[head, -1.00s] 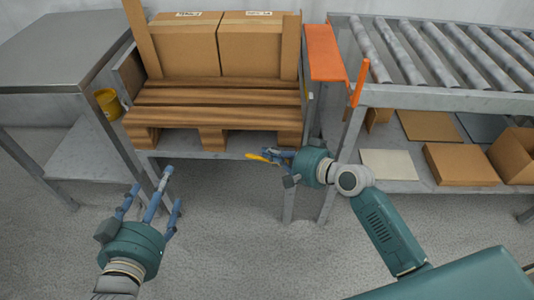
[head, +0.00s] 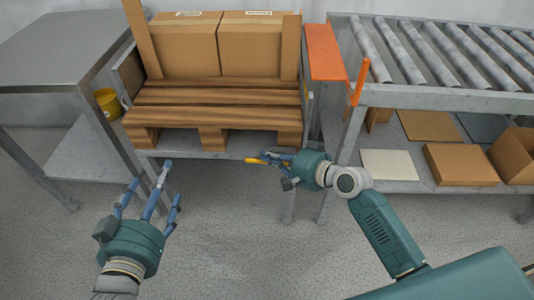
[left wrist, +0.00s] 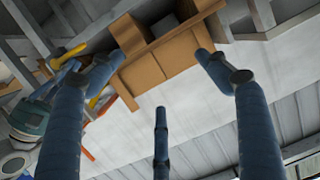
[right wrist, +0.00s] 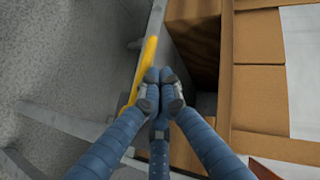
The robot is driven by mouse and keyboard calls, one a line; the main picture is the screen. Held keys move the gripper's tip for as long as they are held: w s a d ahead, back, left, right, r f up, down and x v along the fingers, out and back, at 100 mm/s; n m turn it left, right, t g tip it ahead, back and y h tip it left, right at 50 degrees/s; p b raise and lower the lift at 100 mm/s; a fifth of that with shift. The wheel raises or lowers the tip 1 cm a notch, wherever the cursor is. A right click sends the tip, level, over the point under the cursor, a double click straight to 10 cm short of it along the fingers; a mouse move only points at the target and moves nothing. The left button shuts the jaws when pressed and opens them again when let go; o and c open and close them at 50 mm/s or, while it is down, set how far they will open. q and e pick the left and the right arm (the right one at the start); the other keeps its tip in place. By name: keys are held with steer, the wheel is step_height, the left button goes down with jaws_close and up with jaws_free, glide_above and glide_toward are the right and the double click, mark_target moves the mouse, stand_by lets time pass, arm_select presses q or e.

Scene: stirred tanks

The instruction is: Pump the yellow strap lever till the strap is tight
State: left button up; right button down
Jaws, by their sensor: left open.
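The yellow strap lever (head: 254,161) sticks out at the front right of the pallet stand, under the wooden pallet (head: 217,93). My right gripper (head: 274,157) is at the lever. In the right wrist view its fingertips (right wrist: 160,76) are drawn together, and the lever (right wrist: 147,58) runs along their left side and passes behind the left finger. I cannot tell whether the lever lies between the fingers. My left gripper (head: 156,189) is open and empty, below and left of the pallet stand. The strap itself cannot be made out.
Two cardboard boxes (head: 218,48) stand on the pallet. A roller conveyor (head: 450,95) with an orange plate (head: 324,52) and orange post (head: 359,82) is at the right. A steel table (head: 58,45) stands at the left, with a yellow bucket (head: 108,102) beside the pallet stand.

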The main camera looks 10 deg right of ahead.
arm_select(q)
steer(key=shift+w+d+r+t, duration=0.15)
steer(key=shift+r+t, duration=0.15)
steer(key=shift+r, duration=0.2)
arm_select(e)
steer(key=shift+w+d, duration=0.2)
steer(key=shift+w, duration=0.05)
